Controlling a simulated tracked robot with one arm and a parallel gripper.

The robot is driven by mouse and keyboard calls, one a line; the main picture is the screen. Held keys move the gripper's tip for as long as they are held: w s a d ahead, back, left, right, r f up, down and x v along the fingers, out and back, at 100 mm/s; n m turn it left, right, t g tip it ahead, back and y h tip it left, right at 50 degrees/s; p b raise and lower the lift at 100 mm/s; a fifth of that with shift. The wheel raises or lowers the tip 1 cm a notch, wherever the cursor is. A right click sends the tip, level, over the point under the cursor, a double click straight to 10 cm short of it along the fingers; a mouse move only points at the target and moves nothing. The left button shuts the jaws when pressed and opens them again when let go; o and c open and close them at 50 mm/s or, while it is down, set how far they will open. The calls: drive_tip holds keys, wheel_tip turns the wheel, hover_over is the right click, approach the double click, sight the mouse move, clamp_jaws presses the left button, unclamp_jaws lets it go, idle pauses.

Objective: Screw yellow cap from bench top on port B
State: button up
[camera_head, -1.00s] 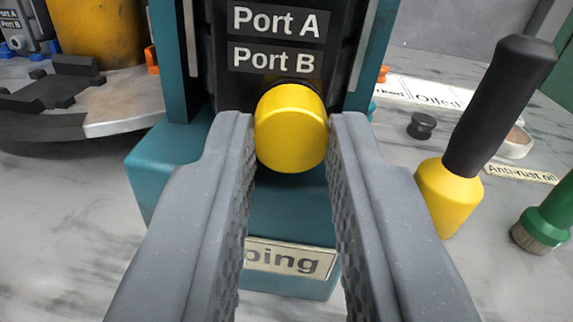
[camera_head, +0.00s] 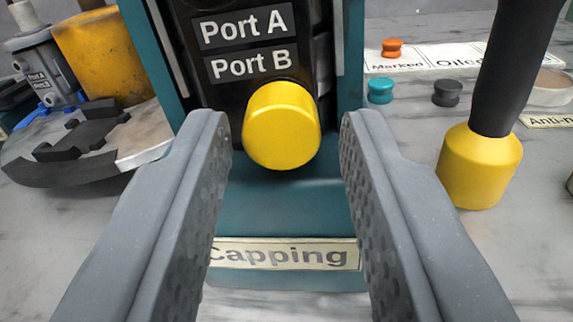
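The yellow cap (camera_head: 282,127) sits on the front of the black motor block (camera_head: 262,15), just below the "Port B" label (camera_head: 251,65). The port itself is hidden behind the cap, and I cannot tell how far the cap is screwed on. My gripper (camera_head: 283,128) is open, with one grey finger on each side of the cap. There is a gap between each finger and the cap. The "Port A" label (camera_head: 243,26) is above "Port B".
The block stands in a teal capping stand (camera_head: 285,205) with a "Capping" label (camera_head: 284,254). Right are a black-handled yellow tool (camera_head: 480,165) and orange (camera_head: 392,47), teal (camera_head: 380,90) and dark (camera_head: 447,92) caps. Left are a round fixture (camera_head: 145,142) and a yellow cylinder (camera_head: 108,55).

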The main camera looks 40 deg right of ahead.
drive_tip(key=shift+r+p, duration=0.1)
drive_tip(key=shift+p, duration=0.4)
drive_tip(key=shift+a+r+n+p, duration=0.1)
drive_tip(key=shift+r+n+p, duration=0.3)
drive_tip(key=shift+p, duration=0.75)
drive_tip(key=n+p, duration=0.2)
drive_tip(key=p, duration=0.3)
drive_tip(key=shift+f+n, duration=0.2)
drive_tip(key=shift+n, duration=0.2)
drive_tip(key=n+p, duration=0.4)
drive_tip(key=p, duration=0.4)
drive_tip(key=shift+f+n+p, duration=0.15)
drive_tip(key=shift+n+p, duration=0.95)
drive_tip(key=shift+p, duration=0.15)
drive_tip(key=shift+f, duration=0.15)
